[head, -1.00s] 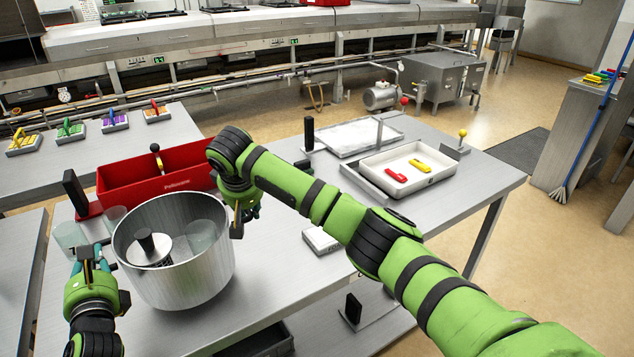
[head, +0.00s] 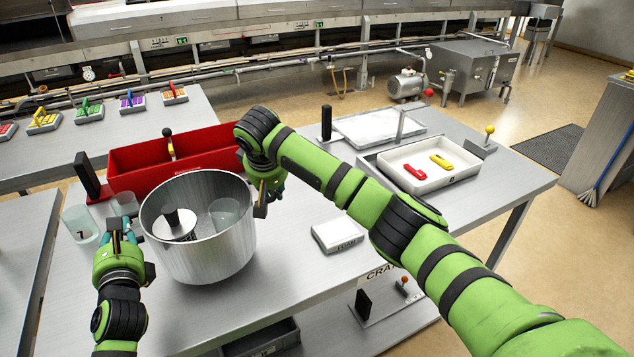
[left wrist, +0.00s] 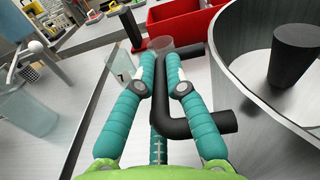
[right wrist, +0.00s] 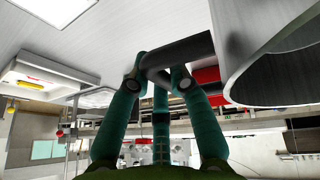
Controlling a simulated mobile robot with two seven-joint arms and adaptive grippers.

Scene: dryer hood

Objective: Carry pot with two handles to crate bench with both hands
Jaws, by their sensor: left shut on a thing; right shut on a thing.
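The pot (head: 215,255) is a large open steel pot, upright over the grey table (head: 290,300); I cannot tell whether its base touches the table. My left gripper (head: 120,230) is at the pot's left side. In the left wrist view its teal fingers are shut on a black bent handle (left wrist: 190,128). My right gripper (head: 263,198) is at the pot's right side, shut on the other black handle (right wrist: 185,52). A black-knobbed lid-like piece (head: 176,225) and a clear cup (head: 224,212) show inside the pot. The table's front label reads "CRA", partly hidden by my right arm.
A red bin (head: 125,163) stands close behind the pot. Clear cups (head: 80,224) stand at its left. A white foam block (head: 337,236) lies to the right. A white tray (head: 468,178) with red and yellow pieces is farther right.

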